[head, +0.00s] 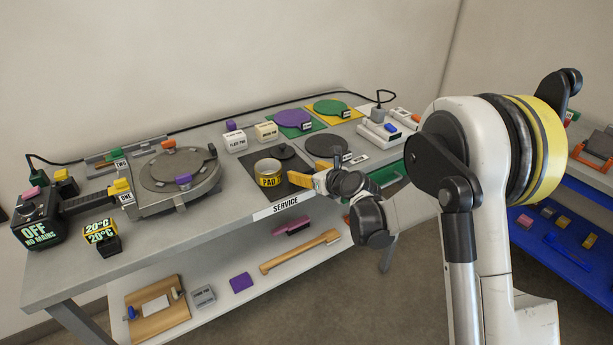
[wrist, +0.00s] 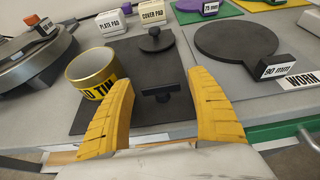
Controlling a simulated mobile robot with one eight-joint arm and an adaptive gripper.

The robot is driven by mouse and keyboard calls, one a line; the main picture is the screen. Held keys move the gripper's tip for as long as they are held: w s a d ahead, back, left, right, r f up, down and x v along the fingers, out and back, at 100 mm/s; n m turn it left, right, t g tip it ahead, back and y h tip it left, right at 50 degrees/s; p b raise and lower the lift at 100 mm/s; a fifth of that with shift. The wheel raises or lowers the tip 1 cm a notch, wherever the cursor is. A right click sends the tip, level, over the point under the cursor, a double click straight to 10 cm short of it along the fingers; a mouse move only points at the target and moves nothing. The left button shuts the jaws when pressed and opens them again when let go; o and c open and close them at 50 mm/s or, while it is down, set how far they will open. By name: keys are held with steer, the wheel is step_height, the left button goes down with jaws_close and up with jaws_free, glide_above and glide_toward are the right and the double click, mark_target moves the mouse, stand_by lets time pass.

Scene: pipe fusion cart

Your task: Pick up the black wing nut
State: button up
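The black wing nut (wrist: 163,93) appears in the wrist view as a small dark bar with a short stem, on the dark mat (wrist: 96,112). It lies between my two yellow fingertips in the picture, and I see no contact with either. My gripper (wrist: 163,100) is open and empty, with its fingers spread to either side. In the head view my gripper (head: 311,181) is over the front edge of the SERVICE area, and I cannot make out the wing nut there.
A black knobbed disc (wrist: 155,40) lies behind the nut. A black round 90 mm plate (wrist: 236,48) is at the right.

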steer(key=c, duration=0.7)
steer(key=shift+c, duration=0.2)
steer(key=shift+r+p, duration=0.4)
steer(key=shift+r, duration=0.25)
step_height(320, 180, up, 3)
steer(key=shift+f+p, duration=0.1)
steer(key=shift+p, duration=0.75)
steer(key=d+r+p, duration=0.4)
steer(key=d+r, duration=0.3)
steer(key=d, duration=0.4)
steer(key=shift+s+d, duration=0.35)
steer(key=shift+s, duration=0.1)
